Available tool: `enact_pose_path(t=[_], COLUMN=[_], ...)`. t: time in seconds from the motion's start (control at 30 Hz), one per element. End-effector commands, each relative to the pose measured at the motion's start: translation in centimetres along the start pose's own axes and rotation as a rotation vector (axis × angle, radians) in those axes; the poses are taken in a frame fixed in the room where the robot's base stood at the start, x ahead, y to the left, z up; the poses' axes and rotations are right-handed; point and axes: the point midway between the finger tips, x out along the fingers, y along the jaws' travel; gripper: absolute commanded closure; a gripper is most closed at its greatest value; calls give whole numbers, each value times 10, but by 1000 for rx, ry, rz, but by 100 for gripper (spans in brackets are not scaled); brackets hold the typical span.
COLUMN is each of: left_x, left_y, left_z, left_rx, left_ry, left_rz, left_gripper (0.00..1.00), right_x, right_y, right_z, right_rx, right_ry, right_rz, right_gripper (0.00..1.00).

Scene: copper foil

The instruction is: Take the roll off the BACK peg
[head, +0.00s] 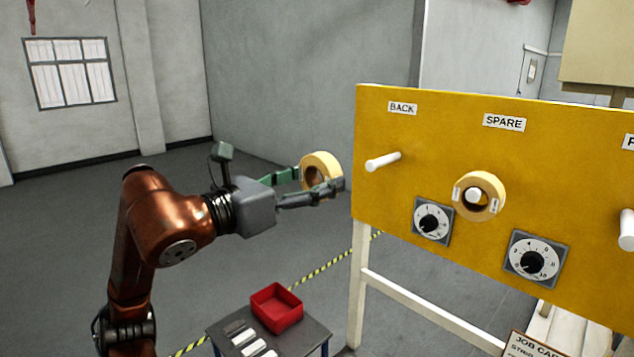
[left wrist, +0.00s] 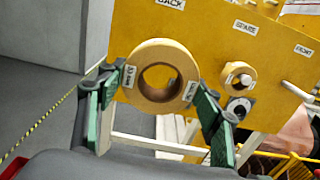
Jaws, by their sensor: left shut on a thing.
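A cream-coloured roll (head: 320,168) is held between the fingers of my left gripper (head: 318,186), left of the yellow board and clear of it. In the left wrist view the same roll (left wrist: 158,55) faces me with its open hole and small labels on its sides. My left gripper (left wrist: 160,85) is shut on its rim from both sides. The white BACK peg (head: 382,161) sticks out of the board (head: 450,125) under the BACK label (head: 402,108) and is bare. My right gripper is not in view.
A second roll (head: 494,183) hangs on the SPARE peg. Two dials (head: 431,222) (head: 533,260) sit below the pegs. A red bin (head: 277,309) stands on a small dark table (head: 228,327) below the arm. A white frame leg (head: 358,285) supports the board. The floor at left is clear.

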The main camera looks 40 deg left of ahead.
Motion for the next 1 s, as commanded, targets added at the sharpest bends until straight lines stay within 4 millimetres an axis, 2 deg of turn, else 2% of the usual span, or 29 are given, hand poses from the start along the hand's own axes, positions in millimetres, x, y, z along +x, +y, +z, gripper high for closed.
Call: enact_pose_path(t=[0.2, 1.0], left_x=[-17, -78], left_y=[0, 0], left_z=[-2, -1], left_rx=[0, 1], left_ry=[-2, -2], left_rz=[0, 1], left_gripper=[66, 66], right_x=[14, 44], right_y=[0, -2], right_z=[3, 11], right_rx=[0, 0], right_ry=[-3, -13], right_rz=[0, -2], right_gripper=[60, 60])
